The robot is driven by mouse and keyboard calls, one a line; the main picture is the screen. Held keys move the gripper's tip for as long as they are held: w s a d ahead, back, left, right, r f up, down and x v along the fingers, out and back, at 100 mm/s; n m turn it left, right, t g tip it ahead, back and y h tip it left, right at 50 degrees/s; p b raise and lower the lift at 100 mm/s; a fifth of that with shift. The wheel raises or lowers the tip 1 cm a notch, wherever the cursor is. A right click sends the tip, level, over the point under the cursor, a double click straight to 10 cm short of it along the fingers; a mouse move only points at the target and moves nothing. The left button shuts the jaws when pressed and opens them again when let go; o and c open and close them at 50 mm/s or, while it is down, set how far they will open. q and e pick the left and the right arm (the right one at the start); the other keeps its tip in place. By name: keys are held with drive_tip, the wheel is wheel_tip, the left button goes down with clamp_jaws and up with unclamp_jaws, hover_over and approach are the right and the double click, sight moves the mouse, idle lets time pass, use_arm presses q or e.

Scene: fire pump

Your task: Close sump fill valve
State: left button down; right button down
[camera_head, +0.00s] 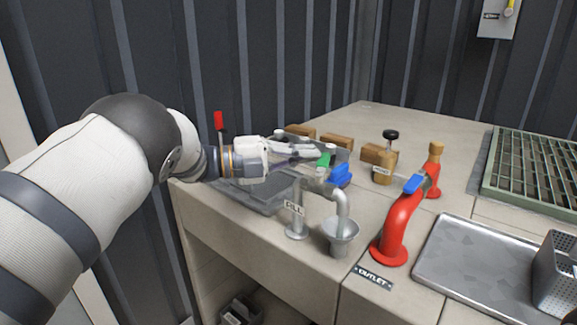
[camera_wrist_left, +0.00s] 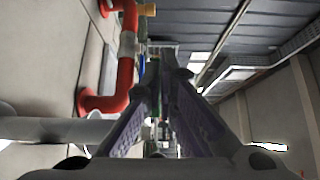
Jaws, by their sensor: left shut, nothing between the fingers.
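The grey metal fill pipe (camera_head: 340,203) carries a FILL label and bends down over a small grey funnel cup (camera_head: 340,236). My left gripper (camera_head: 328,152) reaches in from the left, above and behind the fill pipe. It is shut and empty, with its fingertips close to the green part and the blue handle. I cannot tell whether they touch. The left wrist view shows its fingers (camera_wrist_left: 160,85) ahead. My right gripper is out of view.
A brass valve with a black knob (camera_head: 390,134) is behind. A metal tray (camera_head: 470,277) and green grating (camera_head: 535,170) lie right.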

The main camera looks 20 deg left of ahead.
use_arm(q)
drive_tip(key=shift+x, duration=1.45)
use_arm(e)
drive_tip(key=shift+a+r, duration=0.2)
use_arm(q)
drive_tip(key=shift+s+d, duration=0.1)
drive_tip(key=shift+s, duration=0.1)
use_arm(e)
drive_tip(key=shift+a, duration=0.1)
